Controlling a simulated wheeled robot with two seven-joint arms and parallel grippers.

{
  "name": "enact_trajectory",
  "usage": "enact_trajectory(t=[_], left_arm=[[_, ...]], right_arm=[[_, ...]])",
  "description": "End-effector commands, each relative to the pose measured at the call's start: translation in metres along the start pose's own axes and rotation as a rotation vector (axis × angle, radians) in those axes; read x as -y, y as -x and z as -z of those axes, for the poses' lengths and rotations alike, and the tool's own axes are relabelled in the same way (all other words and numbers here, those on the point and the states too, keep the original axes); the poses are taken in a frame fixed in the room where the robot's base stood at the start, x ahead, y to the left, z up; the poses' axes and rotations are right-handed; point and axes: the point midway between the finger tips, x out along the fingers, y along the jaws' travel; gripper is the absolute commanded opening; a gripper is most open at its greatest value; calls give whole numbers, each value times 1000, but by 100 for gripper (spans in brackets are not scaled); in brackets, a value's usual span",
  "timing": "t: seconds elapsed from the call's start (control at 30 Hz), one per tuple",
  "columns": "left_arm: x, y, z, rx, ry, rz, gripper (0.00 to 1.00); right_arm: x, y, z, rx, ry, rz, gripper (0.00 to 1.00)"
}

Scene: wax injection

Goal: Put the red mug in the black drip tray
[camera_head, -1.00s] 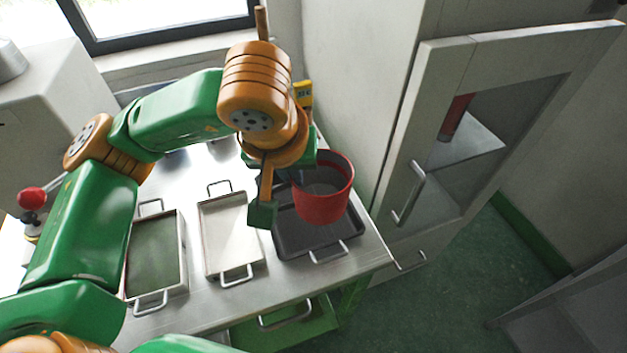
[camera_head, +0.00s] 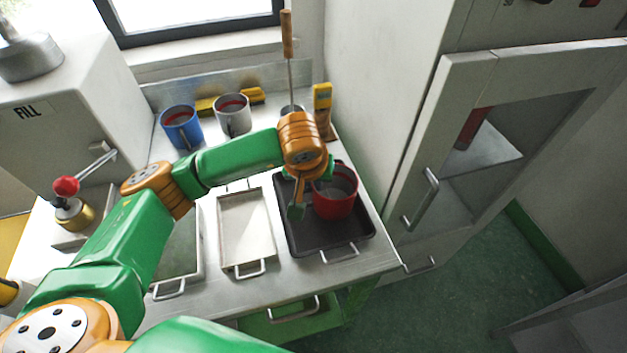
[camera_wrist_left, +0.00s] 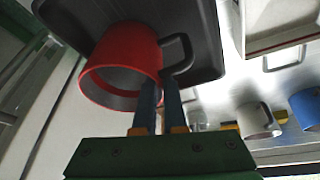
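The red mug (camera_head: 336,204) is upright inside the outline of the black drip tray (camera_head: 308,238), in its right part. I cannot tell for sure whether its base touches the tray floor. My left gripper (camera_head: 312,190) is at the mug's left side. In the left wrist view, the blue-grey fingers (camera_wrist_left: 164,88) are close together at the red mug (camera_wrist_left: 122,62), by its dark handle (camera_wrist_left: 180,52), and look closed on it. The black tray (camera_wrist_left: 212,40) shows behind the mug there. My right gripper is not in view.
A white tray (camera_head: 245,262) and a partly hidden tray (camera_head: 190,262) stand left of the black one. A blue mug (camera_head: 181,127) and a grey-white mug (camera_head: 233,114) stand at the back. A cabinet (camera_head: 440,130) borders the table's right side.

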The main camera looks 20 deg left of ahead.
Motion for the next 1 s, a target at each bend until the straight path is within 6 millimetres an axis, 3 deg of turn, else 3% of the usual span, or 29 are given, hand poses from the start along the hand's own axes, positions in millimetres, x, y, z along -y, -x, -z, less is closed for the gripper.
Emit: enact_trajectory(t=[0.03,0.07,0.47,0.57,0.9,1.0], left_arm=[[0,0,0,0,0,0,25],[0,0,0,0,0,0,33],[-1,8,2,-1,1,-2,33],[-1,25,2,-6,-1,-3,33],[0,109,3,-6,-1,-1,33],[0,120,2,-3,0,-1,33]], right_arm=[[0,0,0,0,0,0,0],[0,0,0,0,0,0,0],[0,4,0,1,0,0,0],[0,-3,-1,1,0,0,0],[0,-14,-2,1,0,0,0],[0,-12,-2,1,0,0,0]])
